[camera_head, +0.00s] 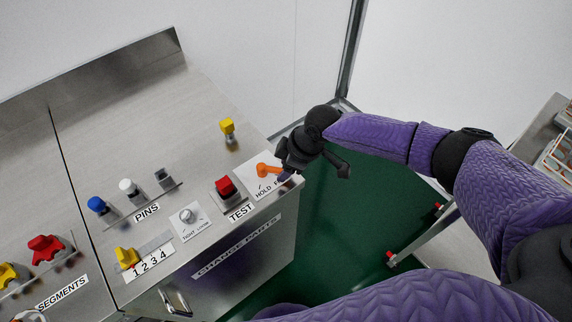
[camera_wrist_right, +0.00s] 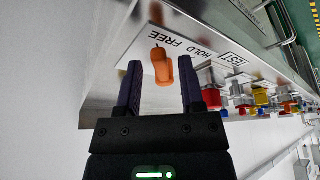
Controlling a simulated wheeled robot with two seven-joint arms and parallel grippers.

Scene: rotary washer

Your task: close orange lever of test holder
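The orange lever (camera_head: 268,170) sits on a white plate lettered "HOLD F…" at the right corner of the metal counter. My right gripper (camera_head: 287,174) is at the right end of the lever and partly covers the plate. In the right wrist view the plate reads "HOLD FREE", and the orange lever (camera_wrist_right: 163,68) stands between the two dark fingers of my right gripper (camera_wrist_right: 159,64). The fingers are apart, with a visible gap on each side of the lever. My left gripper is not in view.
A red button (camera_head: 226,187) marked "TEST" is left of the lever, and a yellow knob (camera_head: 228,130) stands behind. Blue (camera_head: 97,204) and white (camera_head: 127,187) pins and yellow knobs are further left. The counter's right edge drops to a green floor (camera_head: 335,235).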

